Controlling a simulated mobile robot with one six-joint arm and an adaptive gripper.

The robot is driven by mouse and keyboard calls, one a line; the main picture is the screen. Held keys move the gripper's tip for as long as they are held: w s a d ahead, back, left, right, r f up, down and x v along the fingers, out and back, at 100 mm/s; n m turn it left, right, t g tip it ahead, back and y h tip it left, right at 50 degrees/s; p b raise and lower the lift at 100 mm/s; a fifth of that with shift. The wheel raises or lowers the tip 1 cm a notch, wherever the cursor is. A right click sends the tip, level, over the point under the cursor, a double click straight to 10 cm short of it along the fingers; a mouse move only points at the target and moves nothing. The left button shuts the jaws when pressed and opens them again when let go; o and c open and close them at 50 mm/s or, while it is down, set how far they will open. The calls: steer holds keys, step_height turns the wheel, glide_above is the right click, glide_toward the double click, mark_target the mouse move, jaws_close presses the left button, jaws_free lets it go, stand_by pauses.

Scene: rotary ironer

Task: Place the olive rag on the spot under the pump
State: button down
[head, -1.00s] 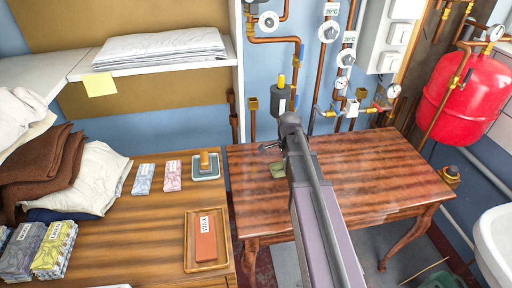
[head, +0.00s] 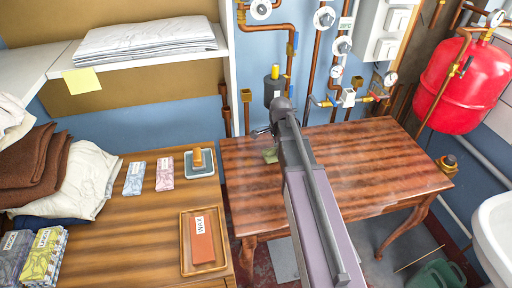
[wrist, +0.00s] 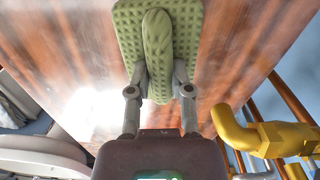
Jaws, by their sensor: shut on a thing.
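The olive rag (head: 270,155) is a small green textured cloth over the back left part of the wooden table (head: 340,172). My gripper (head: 264,132) is shut on it. In the wrist view the rag (wrist: 158,50) is pinched into a raised fold between the two fingers, with its flat part spread beyond them. I cannot tell whether the rag touches the tabletop. A dark cylinder with a yellow top, perhaps the pump (head: 274,90), is on the pipes just behind my gripper. I cannot make out a marked spot beneath it.
Copper pipes, valves and gauges (head: 338,72) line the wall behind the table. A brass fitting (wrist: 262,135) is close to the right of my gripper. A side counter with a wax tray (head: 183,258) is at the left. The table's right part is clear.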

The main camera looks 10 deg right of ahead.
steer(key=shift+s+a+r+n, duration=0.1)
steer(key=shift+s+a+n, duration=0.4)
steer(key=shift+s, duration=0.3)
steer(key=shift+s+a+n, duration=0.45)
steer(key=shift+s+n, duration=0.1)
steer(key=shift+s, duration=0.2)
steer(key=shift+s+a+r+n, duration=0.1)
steer(key=shift+s+a+n, duration=0.4)
steer(key=shift+s, duration=0.3)
steer(key=shift+w, duration=0.1)
steer(key=b, duration=0.1)
glide_above(258, 147)
steer(key=shift+w+f, duration=0.2)
steer(key=shift+f, duration=0.6)
steer(key=shift+f+b, duration=1.8)
steer(key=shift+b, duration=0.05)
steer(key=shift+f, duration=0.1)
steer(key=c, duration=0.5)
jaws_free()
steer(key=shift+c, duration=0.2)
